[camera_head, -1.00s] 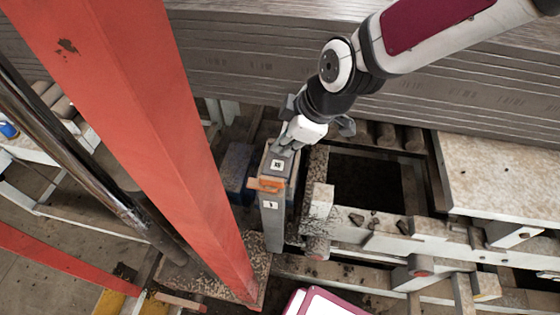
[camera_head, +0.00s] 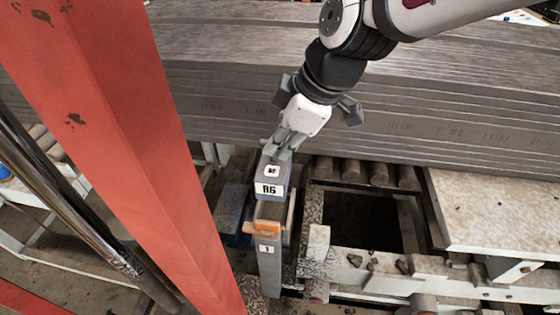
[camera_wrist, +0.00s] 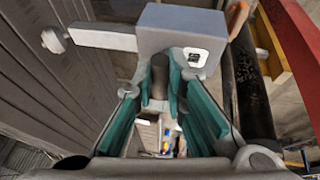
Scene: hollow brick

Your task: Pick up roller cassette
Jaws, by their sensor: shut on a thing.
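The roller cassette (camera_head: 271,187) is a grey block with a small white label on top and an "R6" label on its front face. My gripper (camera_head: 281,148) is shut on its top and holds it from above, over a grey holder (camera_head: 268,270). The holder has a "1" label and an orange piece (camera_head: 262,228). In the wrist view, the cassette's grey top (camera_wrist: 180,28) shows beyond the teal-padded fingers of my gripper (camera_wrist: 165,85). A dark round knob (camera_wrist: 159,72) sits between the pads. The cassette's lower end is hard to make out.
A thick red beam (camera_head: 120,130) stands close on the left, with a dark shiny pipe (camera_head: 75,205) beside it. A stack of grey sheets (camera_head: 440,125) lies behind. White frame rails (camera_head: 390,255) and a dark opening (camera_head: 365,220) are at right.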

